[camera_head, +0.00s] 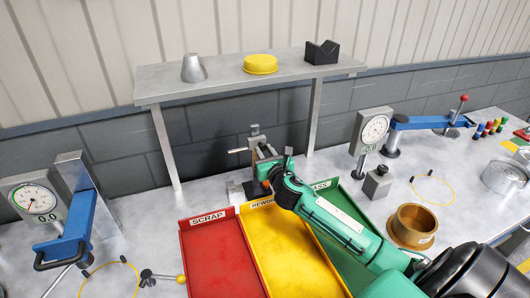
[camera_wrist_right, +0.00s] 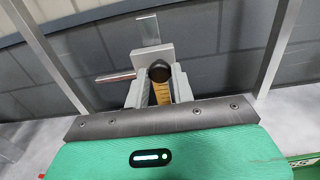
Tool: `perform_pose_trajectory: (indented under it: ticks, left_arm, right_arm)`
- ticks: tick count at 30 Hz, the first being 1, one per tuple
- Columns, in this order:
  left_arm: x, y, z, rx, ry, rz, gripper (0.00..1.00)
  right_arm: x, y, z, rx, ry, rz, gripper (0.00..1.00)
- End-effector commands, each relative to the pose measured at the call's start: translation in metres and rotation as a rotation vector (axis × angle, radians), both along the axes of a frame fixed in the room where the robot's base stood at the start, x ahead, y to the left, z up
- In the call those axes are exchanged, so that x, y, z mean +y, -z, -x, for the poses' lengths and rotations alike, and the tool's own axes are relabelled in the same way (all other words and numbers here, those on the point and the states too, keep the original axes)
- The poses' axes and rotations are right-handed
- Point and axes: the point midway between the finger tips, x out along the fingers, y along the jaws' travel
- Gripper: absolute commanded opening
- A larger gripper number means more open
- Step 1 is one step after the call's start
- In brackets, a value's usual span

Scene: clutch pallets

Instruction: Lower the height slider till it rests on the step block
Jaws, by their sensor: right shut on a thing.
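The height slider (camera_head: 255,143) is a grey metal piece on an upright stand behind the trays, with a thin rod sticking out to the left. In the right wrist view the slider (camera_wrist_right: 152,55) shows as a grey block with that rod. My right gripper (camera_wrist_right: 160,88) is shut on the slider, with a dark round knob and a yellowish marked strip between its fingers. In the head view my right gripper (camera_head: 266,168) reaches the stand from the front right. A small grey metal block (camera_head: 236,190), which looks like the step block, sits below the rod. A gap shows between them. My left gripper is out of view.
Red scrap (camera_head: 215,262), yellow rework (camera_head: 275,245) and green pass (camera_head: 350,205) trays lie in front. A shelf (camera_head: 225,82) stands behind. A dial gauge (camera_head: 372,128), small block (camera_head: 378,182) and bronze ring (camera_head: 413,226) are right. Another dial gauge (camera_head: 35,200) is left.

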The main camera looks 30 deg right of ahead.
Motion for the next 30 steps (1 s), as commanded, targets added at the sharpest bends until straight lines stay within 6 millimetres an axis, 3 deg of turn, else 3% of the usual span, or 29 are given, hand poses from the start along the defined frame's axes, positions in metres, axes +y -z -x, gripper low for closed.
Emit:
perform_pose_trajectory:
  ticks: [21, 30]
  left_arm:
    - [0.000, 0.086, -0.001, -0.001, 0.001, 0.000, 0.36]
    - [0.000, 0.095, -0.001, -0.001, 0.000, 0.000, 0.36]
  right_arm:
    - [0.000, 0.130, 0.000, 0.003, 0.001, -0.001, 0.00]
    - [0.000, 0.145, 0.000, 0.002, 0.000, -0.001, 0.00]
